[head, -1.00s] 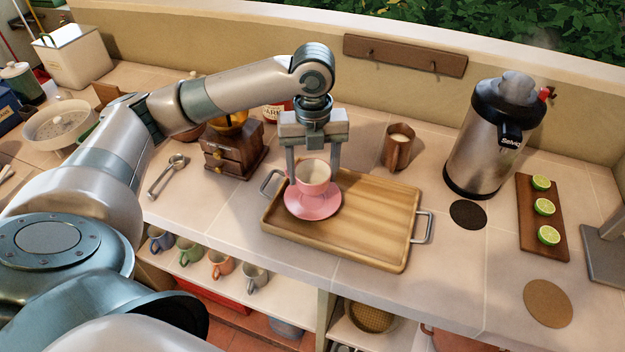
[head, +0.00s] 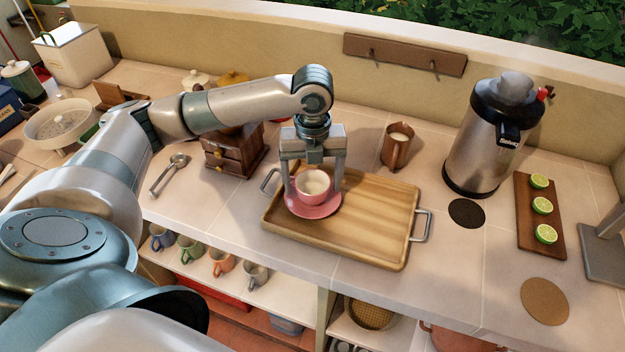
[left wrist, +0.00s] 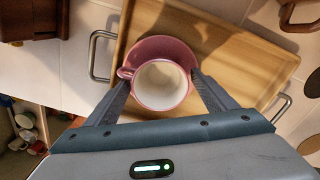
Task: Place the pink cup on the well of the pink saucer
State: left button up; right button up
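The pink cup (head: 313,187), pale inside, stands upright over the middle of the pink saucer (head: 316,212) and appears to rest on it. The saucer lies at the left end of the wooden tray (head: 375,215). My left gripper (head: 312,190) points down with one finger on each side of the cup; its fingers look parted, with a small gap beside the cup. The left wrist view shows the cup (left wrist: 161,85) between the fingertips, its handle by the left finger, and the saucer (left wrist: 160,45) showing behind it. The cup's base and the well are hidden. My right gripper is not in view.
A copper mug (head: 397,148) stands behind the tray, and a steel dispenser (head: 482,145) to its right. A wooden grinder (head: 232,150) is behind my gripper to the left. The tray's right part is bare. Several mugs sit on the shelf below.

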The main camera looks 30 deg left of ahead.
pick_arm(q)
notch_tip(320, 180, up, 12)
jog(key=b, duration=0.2)
jog(key=shift+r, duration=0.15)
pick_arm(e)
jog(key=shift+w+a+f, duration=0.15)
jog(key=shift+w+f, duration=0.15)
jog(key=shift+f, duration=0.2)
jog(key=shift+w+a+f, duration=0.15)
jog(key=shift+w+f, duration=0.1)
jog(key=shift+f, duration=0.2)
